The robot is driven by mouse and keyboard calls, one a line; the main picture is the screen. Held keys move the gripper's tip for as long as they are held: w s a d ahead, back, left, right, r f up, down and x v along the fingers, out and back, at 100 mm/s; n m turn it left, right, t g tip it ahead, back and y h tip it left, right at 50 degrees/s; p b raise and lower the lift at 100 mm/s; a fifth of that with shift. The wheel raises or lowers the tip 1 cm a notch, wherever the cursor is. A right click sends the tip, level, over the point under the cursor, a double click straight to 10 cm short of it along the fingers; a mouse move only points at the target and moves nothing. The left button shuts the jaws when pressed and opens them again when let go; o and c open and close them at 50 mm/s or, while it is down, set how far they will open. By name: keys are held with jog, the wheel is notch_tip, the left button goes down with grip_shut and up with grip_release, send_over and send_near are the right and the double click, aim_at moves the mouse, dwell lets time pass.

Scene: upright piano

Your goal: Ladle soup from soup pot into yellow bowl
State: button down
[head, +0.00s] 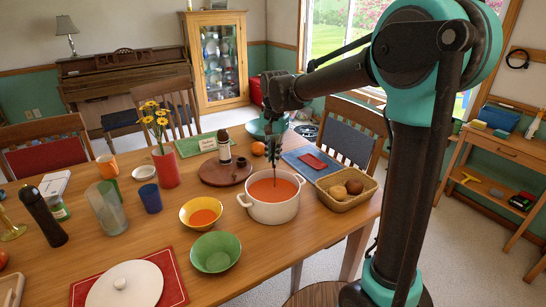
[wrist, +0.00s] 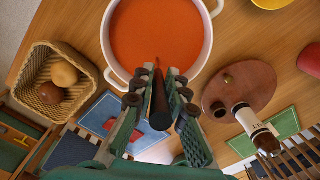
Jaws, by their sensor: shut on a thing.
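The white soup pot (head: 272,208) stands on the wooden table, full of orange-red soup (wrist: 160,35). The yellow bowl (head: 187,218) stands to its left with some orange soup in it; its edge shows at the top of the wrist view (wrist: 270,4). My gripper (head: 273,152) is above the pot, pointing down. In the wrist view its fingers (wrist: 157,85) are shut on the dark handle of the ladle (wrist: 159,112). The handle's thin lower part runs down to the soup; the ladle's bowl is hidden.
A green bowl (head: 215,253) stands in front of the yellow bowl. A bread basket (head: 345,200) is right of the pot. A round wooden board (head: 213,177) with a bottle (head: 224,148) is behind left. A red vase with flowers (head: 166,168) stands farther left.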

jog(key=shift+r, duration=6.9)
